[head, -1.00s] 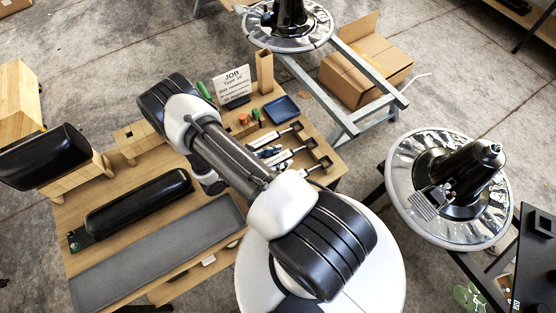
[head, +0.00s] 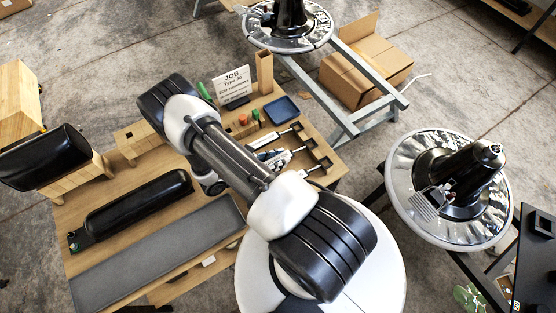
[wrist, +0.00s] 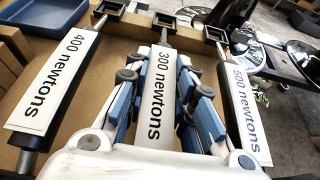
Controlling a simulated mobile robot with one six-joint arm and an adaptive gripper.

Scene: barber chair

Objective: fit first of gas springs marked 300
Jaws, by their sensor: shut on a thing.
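Three gas springs lie side by side on the wooden bench, each with a white label. The middle one, marked 300 newtons (wrist: 158,95), is between the blue-padded fingers of my gripper (wrist: 160,72), which is shut on it. The spring marked 400 newtons (wrist: 55,78) lies to the left, and the one marked 500 newtons (wrist: 243,115) to the right. Each has a dark square end fitting at its far end. In the head view my arm hides part of this area. A chair base (head: 412,190) with a black column stands at the right.
The job card (head: 233,84), a blue tray (head: 281,110) and wooden blocks stand on the bench (head: 125,175). A black padded roll (head: 138,203) and a long grey mat (head: 160,255) lie at left. Another chair base (head: 290,42) is at the back, with a cardboard box (head: 365,72) nearby.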

